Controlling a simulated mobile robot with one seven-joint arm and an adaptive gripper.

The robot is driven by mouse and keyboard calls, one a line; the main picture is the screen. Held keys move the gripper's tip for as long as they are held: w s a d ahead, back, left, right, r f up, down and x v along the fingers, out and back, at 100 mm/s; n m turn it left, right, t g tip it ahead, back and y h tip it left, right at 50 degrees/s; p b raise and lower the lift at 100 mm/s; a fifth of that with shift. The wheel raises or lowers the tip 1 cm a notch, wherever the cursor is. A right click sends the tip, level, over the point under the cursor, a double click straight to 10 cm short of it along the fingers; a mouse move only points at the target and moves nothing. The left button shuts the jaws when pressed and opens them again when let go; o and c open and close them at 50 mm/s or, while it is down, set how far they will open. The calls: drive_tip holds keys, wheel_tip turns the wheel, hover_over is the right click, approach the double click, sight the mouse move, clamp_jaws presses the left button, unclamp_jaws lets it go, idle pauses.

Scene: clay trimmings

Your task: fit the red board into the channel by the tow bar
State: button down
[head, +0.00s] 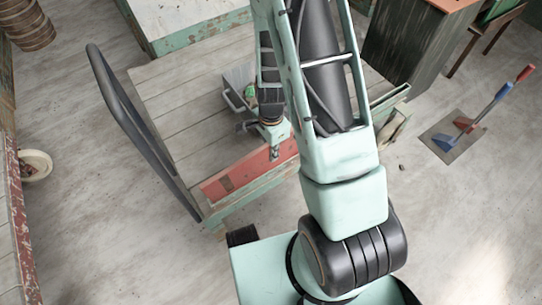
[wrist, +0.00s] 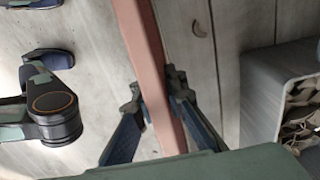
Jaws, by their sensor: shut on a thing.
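The red board (head: 235,175) stands on edge along the near side of a plank-decked cart (head: 180,115). My gripper (head: 274,152) is shut on its upper edge towards the right end. In the wrist view, the fingers (wrist: 153,86) press on both faces of the board (wrist: 148,45). A pale green rail (head: 250,194) runs below the board; I cannot tell whether the board sits in a channel there or just above it. A dark curved bar (head: 125,110) rises at the cart's left end. I cannot tell whether it is the tow bar.
A grey bin (head: 236,88) stands on the deck behind my gripper; the wrist view shows scraps in it (wrist: 300,112). A dark cabinet (head: 405,45) stands back right. A dustpan and brush (head: 465,125) lie on the floor at right. The deck's left part is clear.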

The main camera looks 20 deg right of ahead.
drive_tip(key=shift+r, duration=0.1)
idle(0.4)
wheel_tip(320, 180, up, 9)
drive_tip(key=p, duration=0.3)
drive_tip(key=shift+r+p, duration=0.2)
drive_tip(key=shift+p, duration=0.2)
drive_tip(key=shift+y, duration=0.6)
drive_tip(key=f+b, duration=0.6)
drive_tip(key=shift+w+d, duration=0.1)
drive_tip(key=shift+d, duration=0.15)
drive_tip(key=shift+r, duration=0.1)
idle(0.8)
drive_tip(key=shift+f+b, duration=1.35)
drive_tip(key=shift+f, duration=0.85)
drive_tip(key=shift+f, duration=0.85)
drive_tip(key=c, duration=1.9)
unclamp_jaws()
